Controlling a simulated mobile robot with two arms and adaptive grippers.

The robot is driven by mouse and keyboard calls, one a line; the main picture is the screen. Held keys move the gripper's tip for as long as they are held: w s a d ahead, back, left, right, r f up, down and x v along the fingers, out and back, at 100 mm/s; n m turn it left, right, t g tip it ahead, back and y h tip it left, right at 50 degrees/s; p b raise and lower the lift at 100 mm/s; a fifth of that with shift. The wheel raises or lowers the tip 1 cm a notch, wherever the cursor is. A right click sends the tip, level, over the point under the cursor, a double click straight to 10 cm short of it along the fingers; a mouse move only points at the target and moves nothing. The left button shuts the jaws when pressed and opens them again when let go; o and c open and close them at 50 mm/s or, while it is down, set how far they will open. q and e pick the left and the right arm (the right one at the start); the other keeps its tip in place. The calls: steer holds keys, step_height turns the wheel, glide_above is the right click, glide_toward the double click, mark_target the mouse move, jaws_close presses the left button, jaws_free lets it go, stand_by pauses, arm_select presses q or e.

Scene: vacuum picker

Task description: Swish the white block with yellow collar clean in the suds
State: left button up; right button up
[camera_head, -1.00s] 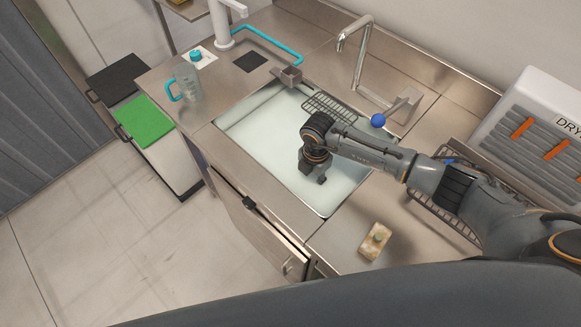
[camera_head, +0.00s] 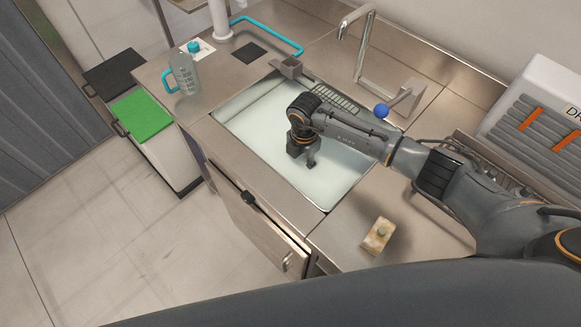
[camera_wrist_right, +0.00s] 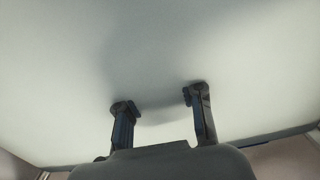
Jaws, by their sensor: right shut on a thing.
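The sink basin (camera_head: 250,104) is full of pale, milky suds. My right gripper (camera_head: 304,160) points down into it near its middle, with the fingertips at the liquid. In the right wrist view, the two fingers of my right gripper (camera_wrist_right: 160,105) stand apart, their tips meeting the pale suds. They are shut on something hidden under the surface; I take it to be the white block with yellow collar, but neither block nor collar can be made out. My left gripper is not in view.
A tan block with a small knob (camera_head: 378,236) lies on the counter right of the sink. A tap (camera_head: 358,45), a blue ball (camera_head: 381,111) and a wire rack (camera_head: 335,98) are behind the basin. A clear jug (camera_head: 186,75) stands at the left.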

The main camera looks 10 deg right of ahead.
steer(key=shift+w+a+b, duration=0.3)
steer(key=shift+w+a, duration=0.1)
steer(key=shift+w, duration=0.15)
steer(key=shift+s+d+r+p, duration=0.15)
steer(key=shift+s+d+p, duration=0.4)
steer(key=shift+s+p, duration=0.35)
steer(key=shift+s+d+p, duration=0.85)
steer(key=shift+s+p, duration=0.3)
steer(key=shift+p, duration=0.05)
steer(key=shift+s+d+p, duration=0.3)
steer(key=shift+s, duration=0.2)
